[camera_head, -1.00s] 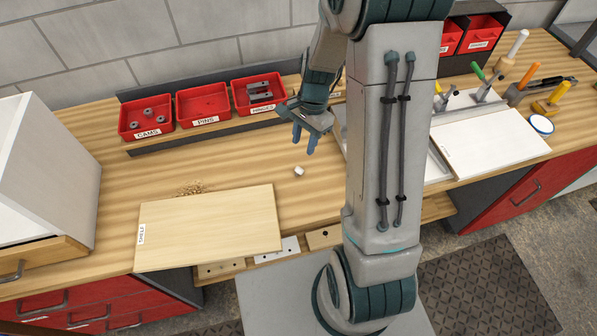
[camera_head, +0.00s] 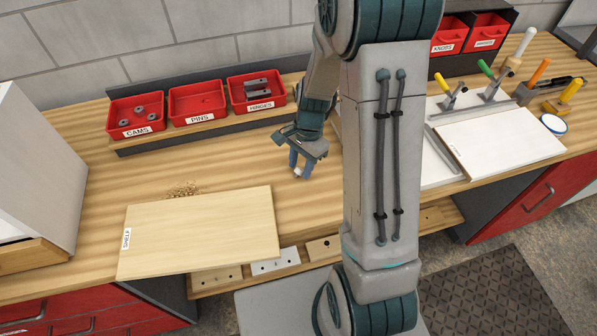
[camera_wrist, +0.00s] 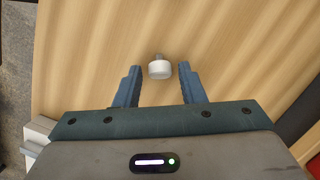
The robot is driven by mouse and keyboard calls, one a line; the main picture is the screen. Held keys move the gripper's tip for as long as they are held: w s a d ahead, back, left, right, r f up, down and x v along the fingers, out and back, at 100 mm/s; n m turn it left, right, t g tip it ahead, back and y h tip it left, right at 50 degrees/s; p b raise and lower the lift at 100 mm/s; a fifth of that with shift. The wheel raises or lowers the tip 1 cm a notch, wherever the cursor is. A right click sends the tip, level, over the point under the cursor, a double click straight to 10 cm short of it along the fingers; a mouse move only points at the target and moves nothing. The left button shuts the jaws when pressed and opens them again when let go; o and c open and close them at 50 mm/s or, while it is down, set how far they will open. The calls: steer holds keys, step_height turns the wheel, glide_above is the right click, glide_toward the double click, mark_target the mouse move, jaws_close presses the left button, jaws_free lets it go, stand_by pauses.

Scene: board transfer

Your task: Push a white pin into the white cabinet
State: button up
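The white pin (camera_wrist: 160,69), a small white cylinder with a grey stub, is on the wooden bench top. In the wrist view it sits between the fingertips, with gaps on both sides. My gripper (camera_wrist: 158,84) is open and points down at the bench. In the head view my gripper (camera_head: 299,172) is low over the bench, and its fingers partly hide the pin. The white cabinet (camera_head: 35,170) stands at the left edge of the head view, cut off by the frame. No pin hole shows on it.
A SHELF board (camera_head: 200,230) lies at the bench's front. Red CAMS (camera_head: 136,114), PINS (camera_head: 197,102) and HINGES (camera_head: 257,92) bins stand at the back. A white board (camera_head: 500,140) and several tools are to the right. Bench between cabinet and bins is clear.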

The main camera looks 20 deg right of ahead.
mark_target(301, 169)
jaws_close()
steer(key=shift+r+p, duration=2.75)
steer(key=shift+r, duration=0.8)
steer(key=shift+f, duration=0.1)
